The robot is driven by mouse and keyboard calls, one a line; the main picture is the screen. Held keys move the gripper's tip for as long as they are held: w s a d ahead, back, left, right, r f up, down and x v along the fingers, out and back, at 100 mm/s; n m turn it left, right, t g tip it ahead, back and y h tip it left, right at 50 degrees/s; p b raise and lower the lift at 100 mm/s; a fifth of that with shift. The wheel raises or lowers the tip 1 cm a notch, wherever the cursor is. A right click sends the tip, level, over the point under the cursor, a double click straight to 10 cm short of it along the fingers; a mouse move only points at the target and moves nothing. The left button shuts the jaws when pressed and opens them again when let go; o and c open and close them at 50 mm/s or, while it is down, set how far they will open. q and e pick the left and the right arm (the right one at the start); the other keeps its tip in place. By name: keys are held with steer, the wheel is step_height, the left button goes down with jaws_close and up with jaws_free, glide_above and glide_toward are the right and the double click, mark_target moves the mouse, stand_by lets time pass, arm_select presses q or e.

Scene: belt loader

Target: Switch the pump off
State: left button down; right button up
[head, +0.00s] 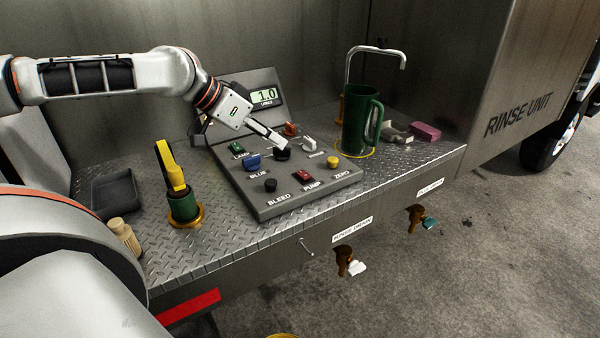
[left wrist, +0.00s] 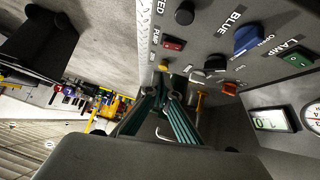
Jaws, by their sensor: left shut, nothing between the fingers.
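The control panel (head: 250,196) is a grey sloped box on the metal deck. The pump switch (head: 303,175) is a red rocker at its front middle, above the label PUMP; it also shows in the left wrist view (left wrist: 173,43). I cannot tell which way it is tipped. My left gripper (head: 284,143) is shut and empty, with its tips just above a black knob (head: 283,154), behind the pump switch and apart from it. Its fingers also show in the left wrist view (left wrist: 177,90). My right gripper is not in view.
Around the switch are a black BLEED knob (head: 270,185), a yellow ZERO button (head: 333,161), a blue switch (head: 252,163) and a green lamp switch (head: 236,147). A display (head: 265,95) reads 1.0. A green jug (head: 358,125) stands under the tap, right of the panel.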

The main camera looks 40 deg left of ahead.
arm_select(q)
steer(key=w+f+b, duration=0.1)
steer(key=f, duration=0.1)
steer(key=b, duration=0.4)
glide_above(309, 176)
steer(key=s+a, duration=0.2)
step_height(309, 176, down, 5)
steer(key=shift+d+r, duration=0.1)
steer(key=shift+r, duration=0.1)
steer(key=shift+s+d+f, duration=0.1)
steer(key=shift+d+f, duration=0.05)
steer(key=shift+f, duration=0.75)
steer(key=shift+s+f, duration=0.1)
steer(key=shift+f, duration=0.4)
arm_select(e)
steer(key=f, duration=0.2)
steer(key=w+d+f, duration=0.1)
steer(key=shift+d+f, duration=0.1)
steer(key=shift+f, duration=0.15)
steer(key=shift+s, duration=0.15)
